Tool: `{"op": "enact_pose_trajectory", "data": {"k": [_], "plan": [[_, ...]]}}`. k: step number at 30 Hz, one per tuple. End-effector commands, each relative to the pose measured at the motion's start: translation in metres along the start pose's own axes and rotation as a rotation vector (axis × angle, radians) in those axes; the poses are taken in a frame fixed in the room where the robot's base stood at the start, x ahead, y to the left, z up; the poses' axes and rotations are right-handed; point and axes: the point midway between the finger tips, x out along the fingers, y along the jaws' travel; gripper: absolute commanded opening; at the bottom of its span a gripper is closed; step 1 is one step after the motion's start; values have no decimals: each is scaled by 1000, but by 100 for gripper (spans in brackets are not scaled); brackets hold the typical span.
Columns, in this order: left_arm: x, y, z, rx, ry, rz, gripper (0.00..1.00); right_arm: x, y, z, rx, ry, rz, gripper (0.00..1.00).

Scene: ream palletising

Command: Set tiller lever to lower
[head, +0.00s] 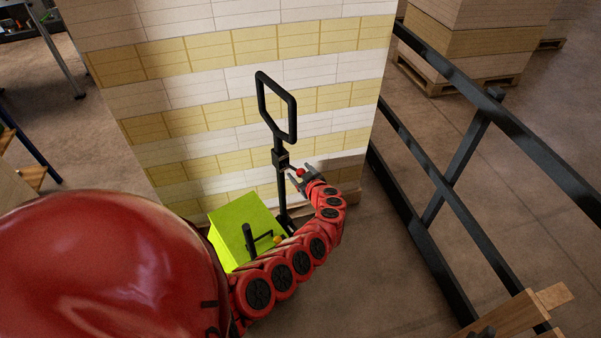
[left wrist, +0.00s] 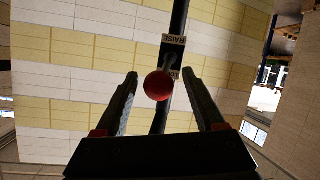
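The tiller lever has a red ball knob (head: 300,172) and sits on the black tiller post below the loop handle (head: 292,118). In the left wrist view the knob (left wrist: 158,86) shows between my fingers with a gap on each side. Behind it a RAISE label (left wrist: 173,40) shows above a second label (left wrist: 174,73) that the knob partly hides. My left gripper (head: 299,171) is open at the knob; its spread fingers also show in the left wrist view (left wrist: 160,74). I see no contact. My right gripper is out of view.
The yellow-green truck body (head: 245,232) stands at the tiller's foot. A tall stack of white and yellow reams (head: 215,80) rises close behind the tiller. A black railing (head: 460,180) runs along the right, with loaded pallets (head: 480,40) beyond it.

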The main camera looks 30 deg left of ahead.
Motion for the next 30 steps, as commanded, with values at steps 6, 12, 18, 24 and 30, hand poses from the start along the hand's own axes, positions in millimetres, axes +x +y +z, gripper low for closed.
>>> {"op": "enact_pose_trajectory", "data": {"k": [6,12,18,24,30], "plan": [[-1,0,0,0,-1,1,71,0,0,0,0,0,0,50],[-11,2,2,-5,-6,4,71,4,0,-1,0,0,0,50],[-32,-1,0,-5,-5,-5,71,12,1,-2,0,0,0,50],[-58,0,2,-5,-6,0,71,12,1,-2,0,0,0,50],[-91,-2,5,-2,-7,-4,71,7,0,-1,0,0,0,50]]}}
